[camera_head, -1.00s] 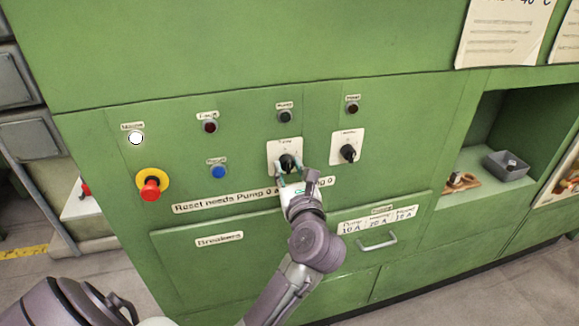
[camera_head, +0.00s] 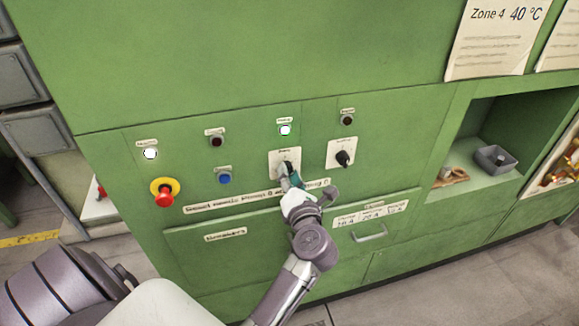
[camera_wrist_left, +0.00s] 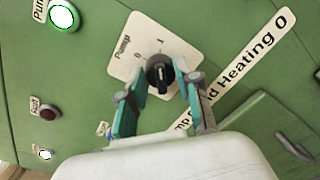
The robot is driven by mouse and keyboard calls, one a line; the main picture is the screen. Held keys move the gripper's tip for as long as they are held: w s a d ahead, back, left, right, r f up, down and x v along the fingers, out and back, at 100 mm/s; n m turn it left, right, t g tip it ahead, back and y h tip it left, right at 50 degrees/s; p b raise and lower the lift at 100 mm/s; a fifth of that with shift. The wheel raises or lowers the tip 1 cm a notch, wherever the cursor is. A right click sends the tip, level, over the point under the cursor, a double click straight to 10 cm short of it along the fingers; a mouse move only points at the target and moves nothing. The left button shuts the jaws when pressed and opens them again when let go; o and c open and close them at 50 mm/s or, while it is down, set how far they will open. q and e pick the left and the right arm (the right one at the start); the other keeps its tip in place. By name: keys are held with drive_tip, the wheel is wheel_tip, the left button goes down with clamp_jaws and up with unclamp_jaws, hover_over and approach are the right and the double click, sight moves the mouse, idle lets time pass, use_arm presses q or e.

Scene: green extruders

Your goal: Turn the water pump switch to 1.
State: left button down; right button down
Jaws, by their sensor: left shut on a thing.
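The pump switch is a black knob (camera_head: 286,166) on a white plate marked Pump (camera_head: 275,157) on the green panel. In the left wrist view the knob (camera_wrist_left: 160,73) sits between the teal fingers, its light ridge running roughly toward the 1 mark. My left gripper (camera_head: 290,174) is shut on the knob and turned at a slant; its fingers partly hide the knob in the head view. The pump lamp (camera_head: 285,130) above glows white with a green rim, also in the left wrist view (camera_wrist_left: 62,17). My right gripper is not in view.
The heating switch (camera_head: 343,158) is close by on the right. A red emergency button (camera_head: 165,198) and a blue button (camera_head: 225,179) are on the left. A drawer handle (camera_head: 371,234) sticks out below. An open niche with a grey box (camera_head: 494,159) is at the right.

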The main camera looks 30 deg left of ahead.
use_arm(q)
drive_tip(key=shift+m+p, duration=0.65)
drive_tip(key=shift+m, duration=0.05)
drive_tip(key=c, duration=0.8)
unclamp_jaws()
